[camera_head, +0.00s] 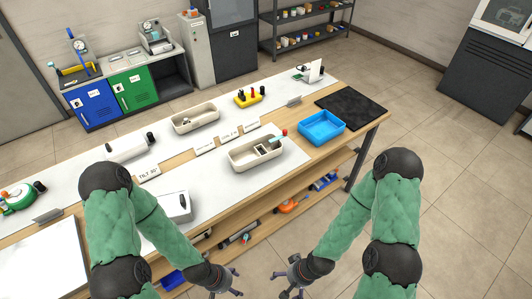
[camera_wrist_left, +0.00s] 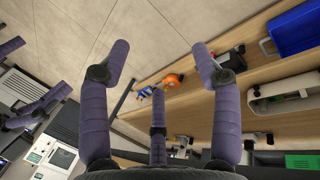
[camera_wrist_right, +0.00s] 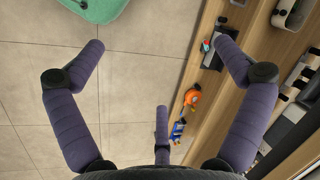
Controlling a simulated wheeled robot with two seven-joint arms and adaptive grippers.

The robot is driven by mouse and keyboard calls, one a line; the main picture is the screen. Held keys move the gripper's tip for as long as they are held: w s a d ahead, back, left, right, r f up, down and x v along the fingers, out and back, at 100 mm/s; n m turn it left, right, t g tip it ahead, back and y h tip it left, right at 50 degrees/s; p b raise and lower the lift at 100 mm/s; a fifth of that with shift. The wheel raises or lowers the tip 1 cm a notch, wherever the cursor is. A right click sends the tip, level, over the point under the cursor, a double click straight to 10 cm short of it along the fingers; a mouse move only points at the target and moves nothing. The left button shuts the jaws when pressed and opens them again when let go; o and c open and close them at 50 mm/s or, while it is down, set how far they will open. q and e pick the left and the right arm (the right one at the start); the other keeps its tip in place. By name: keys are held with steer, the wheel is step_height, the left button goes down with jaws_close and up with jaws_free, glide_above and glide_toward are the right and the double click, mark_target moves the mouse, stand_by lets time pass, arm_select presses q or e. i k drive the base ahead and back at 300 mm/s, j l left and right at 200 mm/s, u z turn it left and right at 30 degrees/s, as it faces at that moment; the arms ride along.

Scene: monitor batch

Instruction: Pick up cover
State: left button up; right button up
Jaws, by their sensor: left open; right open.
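I cannot tell for sure which part is the cover. A white box-like housing (camera_head: 177,206) lies on the table's near side, partly behind my left arm. A long pale part (camera_head: 126,148) lies farther back on the left. A beige tray (camera_head: 236,163) holds a dark-framed part (camera_head: 266,150). My left gripper (camera_head: 228,283) is open and empty in front of the table, below its top; its spread fingers show in the left wrist view (camera_wrist_left: 160,55). My right gripper (camera_head: 287,283) is open and empty to its right; its fingers also show in the right wrist view (camera_wrist_right: 160,46).
The table (camera_head: 374,120) also bears a blue bin (camera_head: 322,119), a black mat (camera_head: 351,106) and another beige tray (camera_head: 181,127). Its lower shelf holds an orange tool (camera_head: 290,205) and other items. The floor (camera_head: 465,190) to the right is clear.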

mark_target(242, 158)
steer(key=i+l, duration=0.15)
steer(key=l, duration=0.15)
steer(key=i+l, duration=0.15)
steer(key=l, duration=0.15)
steer(key=i+l+u, duration=0.1)
steer(key=l, duration=0.2)
steer(key=i+l, duration=0.2)
steer(key=l, duration=0.15)
